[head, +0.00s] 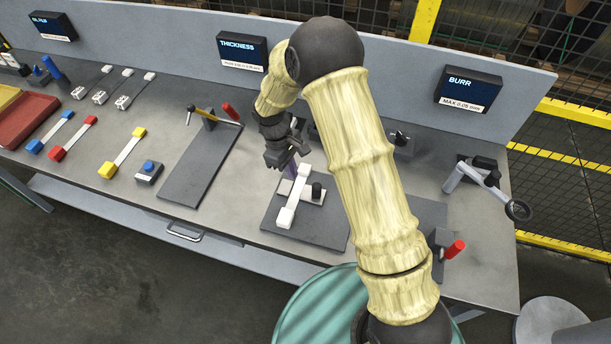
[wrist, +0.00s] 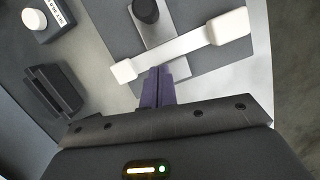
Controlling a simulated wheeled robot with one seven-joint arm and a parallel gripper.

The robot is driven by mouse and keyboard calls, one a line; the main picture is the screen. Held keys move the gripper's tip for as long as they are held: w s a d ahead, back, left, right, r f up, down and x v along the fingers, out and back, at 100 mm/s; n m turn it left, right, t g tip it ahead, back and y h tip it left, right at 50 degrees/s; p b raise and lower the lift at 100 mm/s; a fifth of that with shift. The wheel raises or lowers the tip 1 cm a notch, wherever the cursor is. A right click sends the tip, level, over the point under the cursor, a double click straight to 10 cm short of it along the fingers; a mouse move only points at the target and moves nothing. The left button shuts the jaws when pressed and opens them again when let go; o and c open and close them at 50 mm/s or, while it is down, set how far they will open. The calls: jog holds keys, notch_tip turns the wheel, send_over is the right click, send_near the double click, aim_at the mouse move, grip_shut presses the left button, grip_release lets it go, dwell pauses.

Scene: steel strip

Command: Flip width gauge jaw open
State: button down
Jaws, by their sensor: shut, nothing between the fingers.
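My gripper (head: 288,170) is shut and empty over the far left part of a dark plate fixture (head: 273,222), probably the width gauge. In the wrist view its purple fingers (wrist: 158,88) are together, tips just beside a white bar with block ends (wrist: 180,48). I cannot tell whether they touch it. The white bar (head: 295,196) lies across the fixture in the head view. A light slide piece with a dark knob (head: 317,189) sits beside it; the knob also shows in the wrist view (wrist: 146,11). My arm hides the fixture's far right side, and which part is the jaw is unclear.
Several strips with coloured ends and a blue-button box (head: 149,171) lie farther left. A clamp-like tool with a ring (head: 485,185) stands right. Bare bench (head: 236,190) lies between the two plates.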

aim_at(311, 193)
jog(key=shift+x, duration=0.85)
jog(key=s+d+p, duration=0.2)
jog(key=d, duration=0.1)
jog(key=shift+s+d, duration=0.1)
jog(key=shift+d, duration=0.1)
jog(key=shift+f, duration=0.1)
jog(key=shift+d, duration=0.1)
